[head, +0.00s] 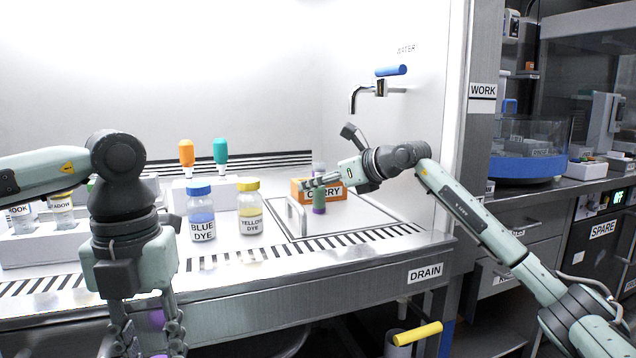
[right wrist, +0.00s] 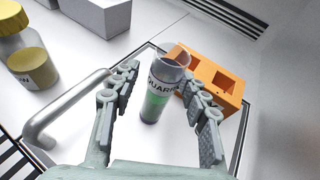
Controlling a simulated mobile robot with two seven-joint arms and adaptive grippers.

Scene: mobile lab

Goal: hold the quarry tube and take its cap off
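The quarry tube (right wrist: 157,101) is clear, with a label and green contents. In the right wrist view it stands beside the orange rack, between the fingers of my right gripper (right wrist: 158,80). The fingers look apart, with a gap at the left finger. In the head view the tube (head: 319,198) shows green with a purple lower end, and my right gripper (head: 318,181) partly covers it. Its upper end looks clear and pale; I cannot make out a separate cap. My left gripper (head: 147,335) hangs low in front of the bench, fingers apart, with purple patches of unclear origin between them.
The orange rack (head: 333,190) stands behind the tube. A metal handle (right wrist: 62,108) is to its left. The blue dye bottle (head: 202,215) and yellow dye bottle (head: 249,210) stand left of it. A faucet (head: 366,92) is on the wall above.

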